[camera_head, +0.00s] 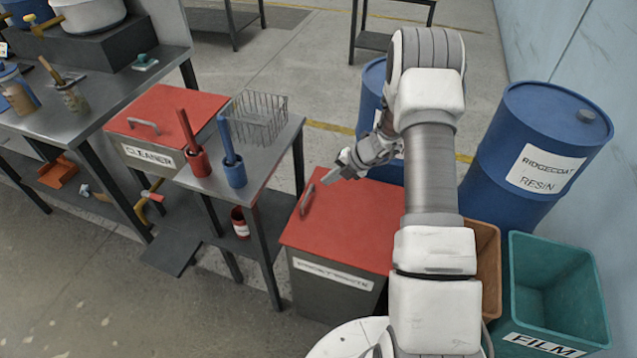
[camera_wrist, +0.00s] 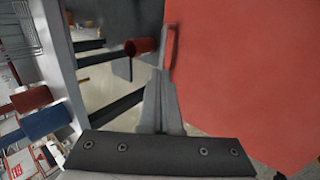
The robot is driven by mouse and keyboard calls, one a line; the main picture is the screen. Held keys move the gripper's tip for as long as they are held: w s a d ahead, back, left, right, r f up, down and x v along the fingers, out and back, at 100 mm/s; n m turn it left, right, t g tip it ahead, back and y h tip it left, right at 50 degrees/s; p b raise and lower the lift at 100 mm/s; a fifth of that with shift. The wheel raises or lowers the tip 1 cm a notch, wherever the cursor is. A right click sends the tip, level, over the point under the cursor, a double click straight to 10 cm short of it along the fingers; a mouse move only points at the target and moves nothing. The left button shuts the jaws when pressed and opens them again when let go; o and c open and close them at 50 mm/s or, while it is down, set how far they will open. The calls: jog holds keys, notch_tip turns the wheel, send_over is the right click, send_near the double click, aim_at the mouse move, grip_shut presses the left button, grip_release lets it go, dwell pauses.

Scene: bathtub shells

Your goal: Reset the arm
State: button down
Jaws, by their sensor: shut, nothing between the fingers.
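My arm rises in front of the head camera and bends over toward the left. My gripper (camera_head: 332,178) is above the red-lidded bin (camera_head: 345,225), close to its lid handle (camera_head: 307,200). In the wrist view the fingers of my gripper (camera_wrist: 161,75) are together and hold nothing. The red lid (camera_wrist: 245,75) fills the right side of that view. I cannot tell how high the fingertips are above the lid.
A small table (camera_head: 270,163) with a wire basket (camera_head: 255,118), a red cup (camera_head: 198,162) and a blue cup (camera_head: 234,172) stands to the left. Blue drums (camera_head: 535,130) and a teal FILM bin (camera_head: 555,290) stand right. Open floor (camera_head: 300,50) lies behind.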

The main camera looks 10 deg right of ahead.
jog(key=v, duration=0.5)
jog(key=shift+r, duration=0.1)
jog(key=s+a+r+n+p, duration=0.1)
jog(key=s+a+r+n, duration=0.2)
jog(key=r+n, duration=0.45)
jog(key=s+a+r+n+h, duration=0.1)
jog(key=s+a+r+n, duration=0.1)
jog(key=s+r+n, duration=0.5)
jog(key=a+r+n+p, duration=0.1)
jog(key=a+r+n, duration=0.3)
jog(key=r, duration=0.6)
jog(key=s+r+n+h, duration=0.1)
jog(key=s+r+n, duration=0.2)
jog(key=s+n, duration=0.4)
jog(key=s+r+n+t+h+p, duration=0.1)
jog(key=s+r+n+h, duration=0.1)
jog(key=s+r+n, duration=0.2)
jog(key=s+d+r+n+h, duration=0.1)
jog(key=s+r+n, duration=0.3)
jog(key=s+n, duration=0.6)
jog(key=shift+n+h+p, duration=0.35)
jog(key=shift+n+h, duration=0.15)
jog(key=shift+n, duration=1.15)
jog(key=shift+d, duration=0.1)
